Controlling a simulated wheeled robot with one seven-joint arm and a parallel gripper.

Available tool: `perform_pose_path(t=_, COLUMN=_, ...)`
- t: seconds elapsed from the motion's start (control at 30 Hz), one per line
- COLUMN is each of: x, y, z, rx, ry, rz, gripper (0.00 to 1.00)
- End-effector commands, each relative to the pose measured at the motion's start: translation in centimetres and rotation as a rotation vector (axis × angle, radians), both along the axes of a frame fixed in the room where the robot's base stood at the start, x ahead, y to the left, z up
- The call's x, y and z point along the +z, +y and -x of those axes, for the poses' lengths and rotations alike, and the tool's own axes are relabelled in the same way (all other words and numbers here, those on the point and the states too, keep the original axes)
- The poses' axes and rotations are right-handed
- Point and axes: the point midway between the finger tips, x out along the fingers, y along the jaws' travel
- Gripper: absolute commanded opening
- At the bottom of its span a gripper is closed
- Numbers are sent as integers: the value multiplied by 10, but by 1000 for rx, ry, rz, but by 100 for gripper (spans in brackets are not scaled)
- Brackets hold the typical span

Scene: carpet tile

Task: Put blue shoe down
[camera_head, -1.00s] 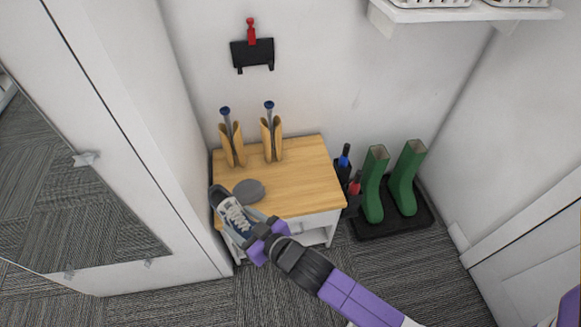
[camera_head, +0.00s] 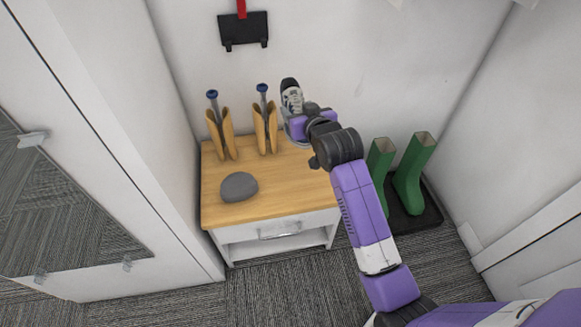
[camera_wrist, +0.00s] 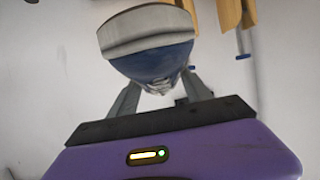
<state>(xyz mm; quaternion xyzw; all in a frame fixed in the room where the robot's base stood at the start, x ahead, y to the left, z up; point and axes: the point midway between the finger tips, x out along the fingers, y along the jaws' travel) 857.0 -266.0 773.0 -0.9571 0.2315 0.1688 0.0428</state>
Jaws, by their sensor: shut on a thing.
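The blue shoe (camera_head: 291,97) is held by my gripper (camera_head: 303,122) at the back right of the wooden-topped bench (camera_head: 279,186), in front of the wall. Its dark toe points up and away, and white laces show. In the wrist view the shoe (camera_wrist: 152,52) fills the upper middle, its pale sole edge and blue upper showing between the two grey fingers (camera_wrist: 158,92). My gripper is shut on it. Whether the shoe touches the bench top is hard to tell; it appears raised above it.
Two wooden holders (camera_head: 221,135) with blue-topped rods stand at the bench's back left. A grey rounded object (camera_head: 239,187) lies at its front left. Green boots (camera_head: 412,172) stand on a black tray (camera_head: 416,223) at right. The bench's middle is clear.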

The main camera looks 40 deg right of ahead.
Motion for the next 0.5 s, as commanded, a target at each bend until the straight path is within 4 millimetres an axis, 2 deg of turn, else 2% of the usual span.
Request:
perform_pose_path(t=0.03, x=-17, y=0, z=1, rx=0, ry=2, rz=-1, gripper=4)
perform_pose_path(t=0.5, x=-132, y=0, z=0, rx=-1, ry=1, rz=0, gripper=4)
